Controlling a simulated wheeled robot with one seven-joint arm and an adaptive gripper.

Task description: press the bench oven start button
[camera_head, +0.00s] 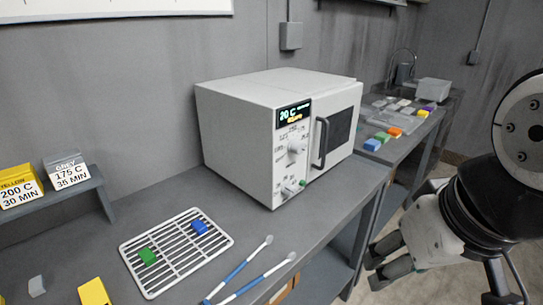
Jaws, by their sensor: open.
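The bench oven (245,125) is a white box on the grey bench, with its front turned to the right. Its front panel has a lit display (293,113) reading 20 C, with smaller text below that I cannot read surely. Knobs sit under the display, and a small green button (302,184) shows low on the panel. The oven door (336,131) with its dark window and handle looks closed. My gripper (370,263) is open and empty at the lower right, in front of the bench and apart from the oven.
A side bench (415,138) holds coloured blocks. Labelled boxes stand on a shelf (65,192).

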